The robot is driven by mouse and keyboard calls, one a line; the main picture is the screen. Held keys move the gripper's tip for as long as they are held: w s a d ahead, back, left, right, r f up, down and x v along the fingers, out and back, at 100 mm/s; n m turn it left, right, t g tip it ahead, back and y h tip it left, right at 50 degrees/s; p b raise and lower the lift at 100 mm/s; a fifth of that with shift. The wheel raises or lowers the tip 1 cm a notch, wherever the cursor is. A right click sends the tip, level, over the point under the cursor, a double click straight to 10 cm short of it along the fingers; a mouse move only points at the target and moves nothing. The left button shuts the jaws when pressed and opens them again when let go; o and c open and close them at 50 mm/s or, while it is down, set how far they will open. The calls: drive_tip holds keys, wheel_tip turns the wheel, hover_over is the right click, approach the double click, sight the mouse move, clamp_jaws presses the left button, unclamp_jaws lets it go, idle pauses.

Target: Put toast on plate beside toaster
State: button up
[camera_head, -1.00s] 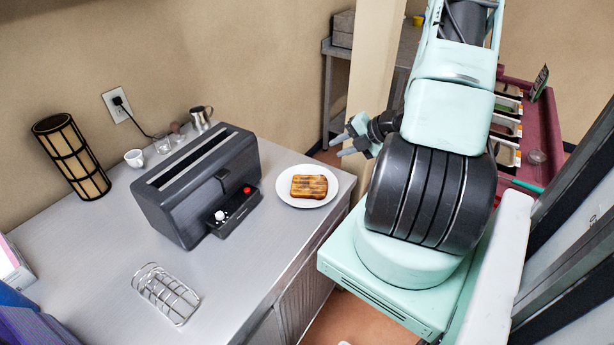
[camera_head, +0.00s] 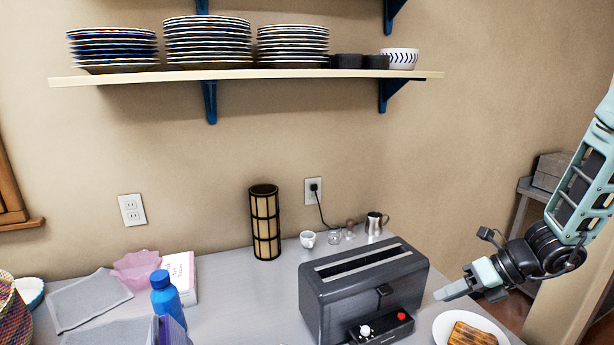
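A browned slice of toast (camera_head: 471,335) lies on a white round plate (camera_head: 442,326) at the bottom right of the head view. The plate rests on the counter just right of the dark grey toaster (camera_head: 322,309). The toaster has a long top slot, with a white and a red control on its front. My gripper (camera_head: 458,291) is above and behind the plate, near the toaster's right end, apart from the toast. Its fingers are seen from the side and overlap, so their opening is unclear. I see nothing held in it.
A blue bottle (camera_head: 167,298), a pink bowl (camera_head: 136,268) and grey cloths (camera_head: 88,298) are on the left of the counter. A lantern (camera_head: 265,222), a small cup (camera_head: 308,239) and a metal jug (camera_head: 375,223) stand along the wall. A shelf (camera_head: 250,74) holds stacked plates.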

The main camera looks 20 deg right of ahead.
drive_tip(key=s+a+n+g+h+b, duration=0.1)
drive_tip(key=s+a+n+g+b, duration=0.25)
drive_tip(key=a+n, duration=0.7)
drive_tip(key=s+a+n+g+h+b, duration=0.1)
drive_tip(key=s+a+n+g+b, duration=0.2)
drive_tip(key=a+n, duration=0.75)
drive_tip(key=s+a+n+h+b, duration=0.1)
drive_tip(key=s+a+n, duration=0.1)
drive_tip(key=n, duration=0.5)
drive_tip(key=s+a+n+h+b, duration=0.1)
drive_tip(key=s+a+n+h, duration=0.1)
drive_tip(key=s+n, duration=0.3)
drive_tip(key=s+a+n+t+h+b, duration=0.1)
drive_tip(key=s+a+n, duration=0.2)
drive_tip(key=n, duration=0.6)
drive_tip(key=shift+s+a+f+n+h, duration=0.3)
drive_tip(key=shift+s+f+n+h, duration=0.05)
drive_tip(key=shift+f+n+h, duration=0.05)
